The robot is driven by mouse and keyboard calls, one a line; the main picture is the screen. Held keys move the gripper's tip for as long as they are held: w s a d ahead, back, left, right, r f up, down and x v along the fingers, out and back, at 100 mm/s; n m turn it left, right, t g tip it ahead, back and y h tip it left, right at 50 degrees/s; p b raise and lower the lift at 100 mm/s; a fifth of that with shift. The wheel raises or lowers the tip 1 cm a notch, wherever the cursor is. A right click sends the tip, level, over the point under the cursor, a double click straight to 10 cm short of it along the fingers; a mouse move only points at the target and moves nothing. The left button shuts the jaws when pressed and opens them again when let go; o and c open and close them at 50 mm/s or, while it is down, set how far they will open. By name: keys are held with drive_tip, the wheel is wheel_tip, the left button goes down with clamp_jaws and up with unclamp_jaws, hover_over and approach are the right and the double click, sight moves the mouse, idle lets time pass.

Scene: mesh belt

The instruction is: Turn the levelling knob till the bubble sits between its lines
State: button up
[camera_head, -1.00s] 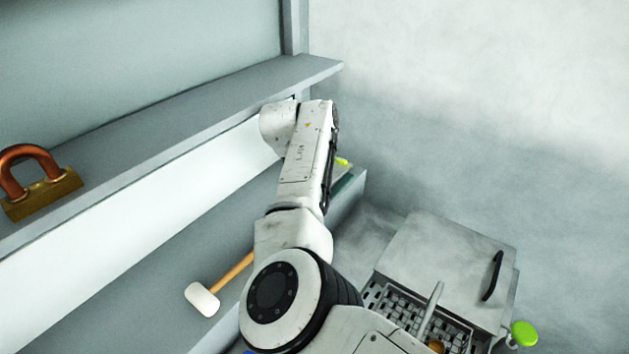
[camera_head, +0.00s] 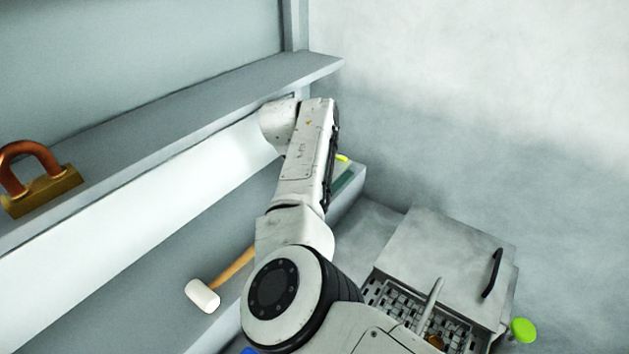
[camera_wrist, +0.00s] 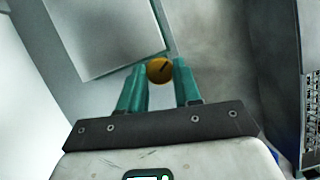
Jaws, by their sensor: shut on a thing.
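In the wrist view, a round yellow-orange knob (camera_wrist: 155,71) with a dark line across its face sits between the tips of my gripper's teal fingers. My gripper (camera_wrist: 160,76) is shut on the knob. In the head view my arm hides the gripper and the knob. A small yellow-green piece (camera_head: 342,158) shows just right of my arm, at the end of the lower shelf; I cannot tell what it is. I cannot make out the bubble or its lines in either view.
A mallet (camera_head: 203,296) lies on the lower shelf, left of my arm. A copper-handled brass block (camera_head: 42,194) sits on the upper shelf. A grey lidded box (camera_head: 445,255) with a black handle and a mesh part stands at lower right, beside a green disc (camera_head: 523,330).

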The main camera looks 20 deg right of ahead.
drive_tip(key=n+t, duration=0.1)
drive_tip(key=n, duration=0.1)
drive_tip(key=n+y, duration=0.1)
drive_tip(key=n, duration=0.2)
drive_tip(key=shift+s+d+n+t, duration=0.15)
drive_tip(key=shift+n+t, duration=0.15)
drive_tip(key=shift+t, duration=0.1)
drive_tip(key=n+y, duration=0.1)
drive_tip(key=n, duration=0.2)
drive_tip(key=n+t+y+b, duration=0.1)
drive_tip(key=n, duration=0.2)
drive_tip(key=shift+d+r, duration=0.1)
drive_tip(key=shift+d, duration=0.1)
drive_tip(key=shift+y, duration=0.3)
drive_tip(key=o, duration=1.1)
drive_tip(key=shift+c, duration=0.2)
drive_tip(key=b+v, duration=0.3)
drive_tip(key=v, duration=0.7)
drive_tip(key=shift+r, duration=0.35)
drive_tip(key=shift+s, duration=0.15)
